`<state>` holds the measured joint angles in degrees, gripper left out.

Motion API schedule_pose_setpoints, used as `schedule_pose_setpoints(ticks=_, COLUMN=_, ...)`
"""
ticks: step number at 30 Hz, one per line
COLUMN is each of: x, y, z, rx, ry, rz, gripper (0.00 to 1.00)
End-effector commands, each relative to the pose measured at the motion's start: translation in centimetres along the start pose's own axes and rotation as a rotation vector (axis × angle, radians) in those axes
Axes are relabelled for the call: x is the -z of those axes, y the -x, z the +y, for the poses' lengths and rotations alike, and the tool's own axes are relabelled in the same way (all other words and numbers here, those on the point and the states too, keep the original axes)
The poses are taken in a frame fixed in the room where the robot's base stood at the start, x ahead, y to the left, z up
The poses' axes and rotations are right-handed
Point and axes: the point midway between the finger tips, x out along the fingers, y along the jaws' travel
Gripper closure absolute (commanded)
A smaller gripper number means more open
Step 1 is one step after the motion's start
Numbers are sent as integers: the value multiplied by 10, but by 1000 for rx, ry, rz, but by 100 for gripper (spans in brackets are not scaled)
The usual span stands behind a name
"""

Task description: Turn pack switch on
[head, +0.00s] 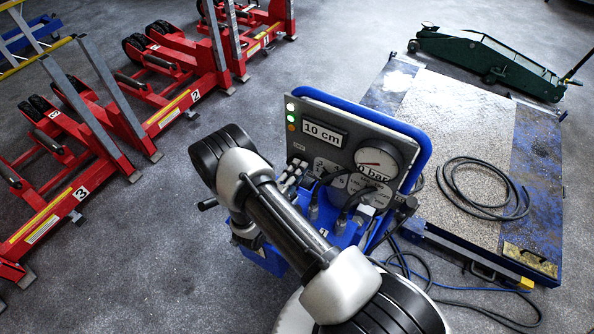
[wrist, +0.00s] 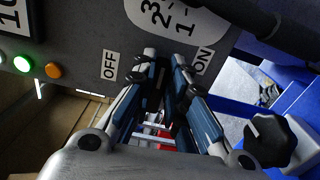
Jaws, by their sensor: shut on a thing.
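The pack's grey control panel (head: 341,133) stands on the blue pack, with a 10 cm display (head: 323,133) and a gauge reading 0 bar (head: 379,165). In the wrist view, my gripper (wrist: 163,60) is at the panel between the OFF label (wrist: 109,65) and the ON label (wrist: 203,61). Its two fingers are close together, shut on the small dark pack switch between them. The fingers mostly hide the switch, so I cannot tell its position. In the head view, my arm hides the gripper and the switch.
A green lamp (wrist: 22,63) and an orange lamp (wrist: 53,70) sit beside OFF. A black knob (wrist: 270,140) is close on the right. Hoses (head: 405,262) lie by the pack. A platform (head: 450,115), green trolley jack (head: 487,55) and red column lifts (head: 165,95) stand around.

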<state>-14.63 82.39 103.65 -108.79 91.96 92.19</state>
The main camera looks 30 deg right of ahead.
Motion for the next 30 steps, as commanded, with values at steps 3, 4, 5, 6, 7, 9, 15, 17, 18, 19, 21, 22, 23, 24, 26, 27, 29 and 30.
schedule_pose_setpoints(ticks=3, x=0, y=0, z=-2, rx=2, ry=-38, rz=0, gripper=100)
schedule_pose_setpoints(ticks=4, x=0, y=0, z=-2, rx=2, ry=-45, rz=0, gripper=100)
schedule_pose_setpoints(ticks=5, x=0, y=0, z=-2, rx=2, ry=-51, rz=0, gripper=100)
schedule_pose_setpoints(ticks=6, x=0, y=0, z=-2, rx=2, ry=-59, rz=0, gripper=100)
schedule_pose_setpoints(ticks=7, x=0, y=0, z=-2, rx=2, ry=-64, rz=0, gripper=100)
schedule_pose_setpoints(ticks=9, x=0, y=0, z=-2, rx=2, ry=-71, rz=0, gripper=100)
schedule_pose_setpoints(ticks=15, x=0, y=0, z=-2, rx=2, ry=-78, rz=0, gripper=100)
schedule_pose_setpoints(ticks=17, x=0, y=0, z=-2, rx=2, ry=-78, rz=0, gripper=100)
schedule_pose_setpoints(ticks=18, x=0, y=0, z=-2, rx=2, ry=-78, rz=0, gripper=100)
schedule_pose_setpoints(ticks=19, x=0, y=0, z=-2, rx=2, ry=-78, rz=0, gripper=100)
schedule_pose_setpoints(ticks=21, x=0, y=0, z=-2, rx=1, ry=-78, rz=0, gripper=100)
schedule_pose_setpoints(ticks=22, x=0, y=0, z=-2, rx=1, ry=-78, rz=0, gripper=86)
schedule_pose_setpoints(ticks=23, x=0, y=0, z=-2, rx=1, ry=-78, rz=0, gripper=84)
schedule_pose_setpoints(ticks=24, x=0, y=0, z=-2, rx=1, ry=-78, rz=0, gripper=81)
schedule_pose_setpoints(ticks=26, x=0, y=0, z=-2, rx=1, ry=-78, rz=0, gripper=77)
schedule_pose_setpoints(ticks=27, x=0, y=0, z=-2, rx=1, ry=-77, rz=0, gripper=75)
schedule_pose_setpoints(ticks=29, x=0, y=0, z=-2, rx=1, ry=-77, rz=0, gripper=71)
schedule_pose_setpoints(ticks=30, x=0, y=0, z=-2, rx=1, ry=-77, rz=0, gripper=68)
